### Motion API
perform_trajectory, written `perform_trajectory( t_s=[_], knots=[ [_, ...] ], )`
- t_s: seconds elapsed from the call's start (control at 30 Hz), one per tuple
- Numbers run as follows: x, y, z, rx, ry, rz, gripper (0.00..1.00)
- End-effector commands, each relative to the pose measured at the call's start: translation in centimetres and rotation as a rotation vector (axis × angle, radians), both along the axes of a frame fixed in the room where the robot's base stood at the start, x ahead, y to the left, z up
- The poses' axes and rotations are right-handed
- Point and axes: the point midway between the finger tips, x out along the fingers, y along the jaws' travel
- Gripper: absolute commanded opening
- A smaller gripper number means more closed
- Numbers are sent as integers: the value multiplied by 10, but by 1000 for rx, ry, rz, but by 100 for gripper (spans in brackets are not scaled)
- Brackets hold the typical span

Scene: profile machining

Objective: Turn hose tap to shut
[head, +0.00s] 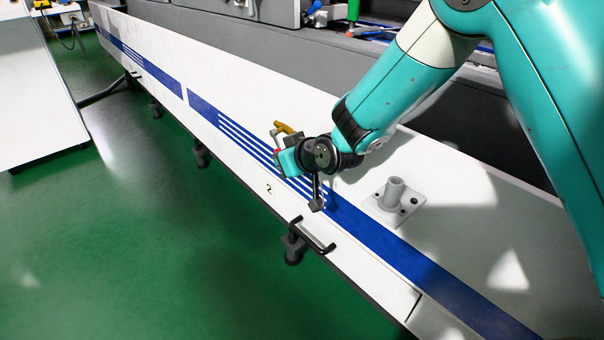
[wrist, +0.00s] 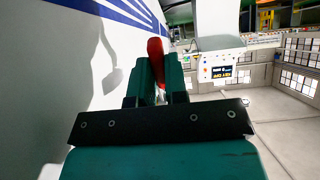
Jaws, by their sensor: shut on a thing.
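My gripper (head: 285,158) is at the front face of the long white machine panel, seen in the middle of the head view. In the wrist view my gripper (wrist: 158,80) has its teal jaws closed around a red handle (wrist: 156,48), which looks like the hose tap's lever. In the head view only a little of the red shows beside the jaws, under a brass-yellow piece (head: 285,128) that seems to be part of the tap. The tap's body and the lever's lower end are mostly hidden by the jaws and wrist.
The white panel (head: 450,235) with a blue stripe runs diagonally through the head view. A grey flanged stub (head: 395,195) stands right of my wrist, and a black handle (head: 312,238) sits below it. Green floor (head: 120,250) is open at left. A white cabinet (head: 35,95) stands far left.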

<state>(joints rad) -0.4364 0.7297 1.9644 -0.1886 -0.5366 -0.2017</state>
Motion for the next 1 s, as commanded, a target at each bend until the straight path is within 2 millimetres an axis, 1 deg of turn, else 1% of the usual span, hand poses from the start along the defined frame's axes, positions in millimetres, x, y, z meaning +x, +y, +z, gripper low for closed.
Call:
perform_trajectory(
  t_s=[0.03,0.1,0.43,0.93,0.97,1.0],
  knots=[
    [0,3,-10,19,-23,3,0],
    [1,5,-11,43,-55,3,0],
    [5,9,-10,105,-142,6,0],
    [6,10,-7,114,-154,6,0],
    [6,10,-7,114,-154,6,20],
    [6,10,-7,114,-154,6,30]
  ],
)
